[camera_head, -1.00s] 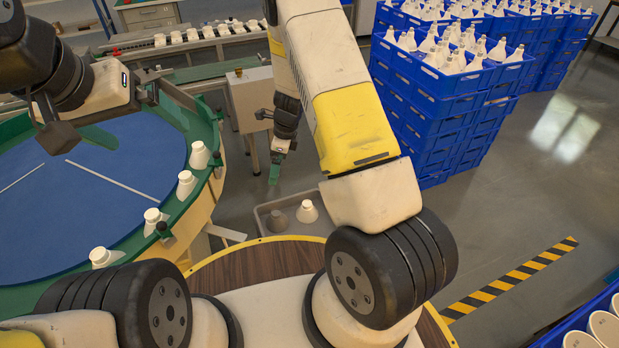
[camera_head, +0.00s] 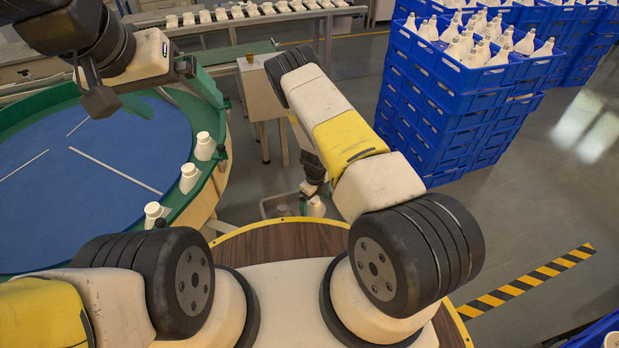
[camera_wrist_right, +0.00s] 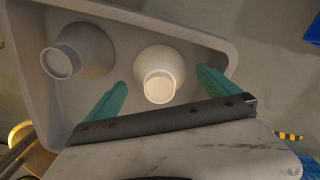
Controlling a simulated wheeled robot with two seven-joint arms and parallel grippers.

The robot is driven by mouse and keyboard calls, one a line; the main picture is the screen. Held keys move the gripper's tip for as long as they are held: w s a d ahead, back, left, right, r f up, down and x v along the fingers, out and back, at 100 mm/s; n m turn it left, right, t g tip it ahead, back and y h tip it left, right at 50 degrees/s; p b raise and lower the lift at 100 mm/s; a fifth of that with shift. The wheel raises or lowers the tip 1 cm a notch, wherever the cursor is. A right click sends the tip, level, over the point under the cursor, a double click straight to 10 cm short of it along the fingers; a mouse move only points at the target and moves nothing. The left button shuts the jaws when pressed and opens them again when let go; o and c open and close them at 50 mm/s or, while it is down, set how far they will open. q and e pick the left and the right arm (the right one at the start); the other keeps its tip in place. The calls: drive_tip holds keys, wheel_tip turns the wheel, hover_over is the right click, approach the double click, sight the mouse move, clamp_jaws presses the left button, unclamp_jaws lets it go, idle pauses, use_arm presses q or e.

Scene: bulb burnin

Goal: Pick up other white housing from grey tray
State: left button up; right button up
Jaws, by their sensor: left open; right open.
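The grey tray (camera_head: 266,208) is on the floor side beyond my base, partly hidden by my right arm; its rim (camera_wrist_right: 215,40) shows in the right wrist view. A white housing (camera_wrist_right: 160,72) stands in it between the green fingers of my right gripper (camera_wrist_right: 160,93), which is open. Contact cannot be told. This housing (camera_head: 316,208) also shows below the gripper (camera_head: 312,190) in the head view. A greyer housing (camera_wrist_right: 80,48) is beside it, to the left; it is dim in the head view (camera_head: 283,210). My left gripper (camera_head: 172,97) is open and empty above the blue turntable.
The blue round table (camera_head: 90,190) with a green rim carries several white housings (camera_head: 189,177) along its edge. Stacked blue crates (camera_head: 440,120) of white bulbs stand at the right. A metal box on legs (camera_head: 262,95) and a conveyor (camera_head: 240,22) are behind.

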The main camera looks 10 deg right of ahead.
wheel_tip(320, 180, down, 2)
drive_tip(key=c, duration=1.3)
